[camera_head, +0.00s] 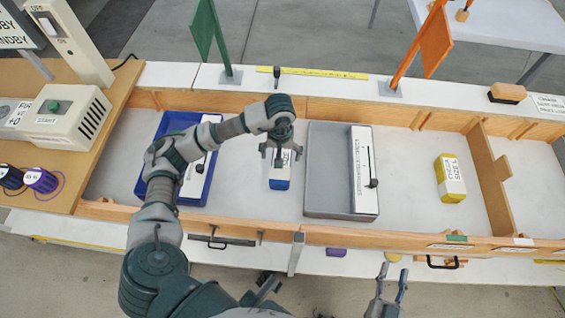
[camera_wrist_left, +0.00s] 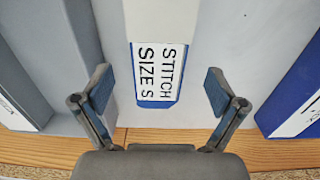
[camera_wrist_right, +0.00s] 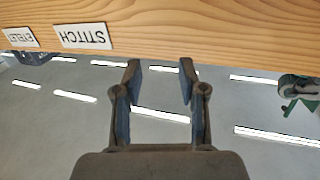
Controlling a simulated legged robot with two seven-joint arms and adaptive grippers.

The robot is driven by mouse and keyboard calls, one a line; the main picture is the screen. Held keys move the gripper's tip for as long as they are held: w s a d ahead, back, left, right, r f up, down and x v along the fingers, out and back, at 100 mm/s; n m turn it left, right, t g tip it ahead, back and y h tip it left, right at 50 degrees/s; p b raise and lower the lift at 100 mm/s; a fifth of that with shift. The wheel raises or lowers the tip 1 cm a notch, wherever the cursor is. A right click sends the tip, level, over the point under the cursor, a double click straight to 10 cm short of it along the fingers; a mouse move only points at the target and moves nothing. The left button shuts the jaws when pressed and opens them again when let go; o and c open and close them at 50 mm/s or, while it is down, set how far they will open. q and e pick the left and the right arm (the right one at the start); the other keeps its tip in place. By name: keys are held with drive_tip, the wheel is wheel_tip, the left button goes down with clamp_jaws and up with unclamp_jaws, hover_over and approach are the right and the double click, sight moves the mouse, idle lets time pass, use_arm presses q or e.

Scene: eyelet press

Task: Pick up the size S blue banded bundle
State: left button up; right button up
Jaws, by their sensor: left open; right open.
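The blue bundle (camera_head: 280,183) with a white band lies on the white surface between the blue tray and the grey tray. In the left wrist view its label (camera_wrist_left: 158,72) reads STITCH SIZE S. My left gripper (camera_head: 279,158) is open over the bundle. In the left wrist view its fingers (camera_wrist_left: 160,92) stand on either side of the bundle's blue end, with gaps on both sides. My right gripper (camera_head: 392,277) is open and empty in front of the bench. In the right wrist view its fingers (camera_wrist_right: 161,82) have only floor between them.
A blue tray (camera_head: 143,183) lies left of the bundle and a grey tray (camera_head: 318,150) right of it. A yellow bundle (camera_head: 450,178) lies farther right, before a wooden divider (camera_head: 490,178). The wooden front rail (camera_head: 400,238) is close by. A green panel (camera_head: 203,30) and an orange panel (camera_head: 436,42) stand behind.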

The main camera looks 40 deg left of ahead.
use_arm(q)
drive_tip(key=f+b, duration=0.1)
drive_tip(key=f, duration=0.4)
drive_tip(key=shift+d, duration=0.2)
drive_tip(key=shift+w+f, duration=0.1)
drive_tip(key=shift+f, duration=0.15)
drive_tip(key=shift+a, duration=0.3)
drive_tip(key=c, duration=1.3)
drive_tip(key=shift+d+r, duration=0.1)
drive_tip(key=shift+d, duration=0.1)
drive_tip(key=shift+c, duration=1)
use_arm(e)
wheel_tip(320, 180, up, 4)
drive_tip(key=t, duration=0.3)
drive_tip(key=shift+f+y, duration=0.2)
drive_tip(key=shift+y, duration=0.1)
